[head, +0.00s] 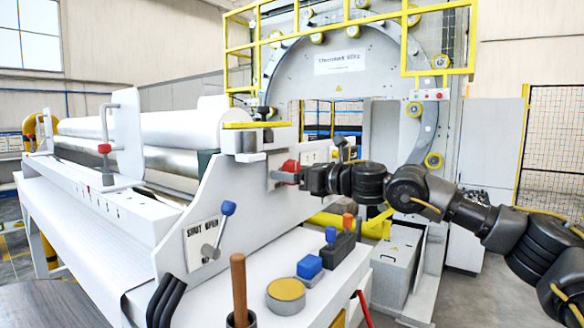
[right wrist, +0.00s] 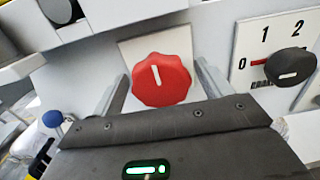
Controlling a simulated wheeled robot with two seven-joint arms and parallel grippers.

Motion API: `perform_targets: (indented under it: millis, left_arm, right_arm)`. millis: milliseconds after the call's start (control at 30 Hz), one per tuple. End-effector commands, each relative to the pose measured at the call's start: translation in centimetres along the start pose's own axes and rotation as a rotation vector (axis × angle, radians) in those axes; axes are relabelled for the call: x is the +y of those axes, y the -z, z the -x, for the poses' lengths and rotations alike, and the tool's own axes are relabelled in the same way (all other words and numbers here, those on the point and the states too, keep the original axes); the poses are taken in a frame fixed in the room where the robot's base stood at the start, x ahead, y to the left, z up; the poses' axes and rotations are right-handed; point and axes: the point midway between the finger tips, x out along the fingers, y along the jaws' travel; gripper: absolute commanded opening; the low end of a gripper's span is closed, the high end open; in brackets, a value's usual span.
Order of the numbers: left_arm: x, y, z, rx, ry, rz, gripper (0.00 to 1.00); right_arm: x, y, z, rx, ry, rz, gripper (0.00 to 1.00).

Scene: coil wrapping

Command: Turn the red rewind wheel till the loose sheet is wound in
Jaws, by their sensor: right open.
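The red rewind wheel (head: 289,167) is on the side plate of the machine, and it shows close up in the right wrist view (right wrist: 162,78) as a scalloped knob with a white mark near upright. My right gripper (head: 294,177) is open, with one finger on either side of the wheel; contact cannot be told. A large white roll (head: 155,130) lies across the machine. A white, finely lined surface (head: 85,250) slopes down its front; I cannot tell if this is the loose sheet. My left gripper is not in view.
A black brake dial (right wrist: 290,66) marked 0, 1, 2 sits right of the wheel. A blue-tipped shut/open lever (head: 226,210), a yellow-topped button (head: 286,294) and small levers stand nearer. A yellow-railed ring machine (head: 345,62) stands behind.

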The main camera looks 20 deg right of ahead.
Motion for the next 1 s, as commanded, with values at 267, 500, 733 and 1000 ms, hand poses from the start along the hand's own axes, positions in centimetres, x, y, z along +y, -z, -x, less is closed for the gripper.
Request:
perform_targets:
  millis: [267, 500, 733, 1000]
  left_arm:
    - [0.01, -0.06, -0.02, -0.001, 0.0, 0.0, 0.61]
    - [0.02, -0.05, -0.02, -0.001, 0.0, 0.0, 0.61]
    - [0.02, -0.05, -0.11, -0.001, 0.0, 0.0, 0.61]
    - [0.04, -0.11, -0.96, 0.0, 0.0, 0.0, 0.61]
  right_arm:
    - [-0.02, 0.07, -0.06, 0.0, 0.0, 0.0, 0.74]
    - [-0.04, 0.03, -0.01, 0.0, 0.001, 0.0, 0.42]
    - [-0.05, 0.0, 0.0, -0.001, 0.001, -0.007, 0.33]
    - [-0.07, 0.15, 0.0, -0.003, 0.002, -0.107, 0.33]
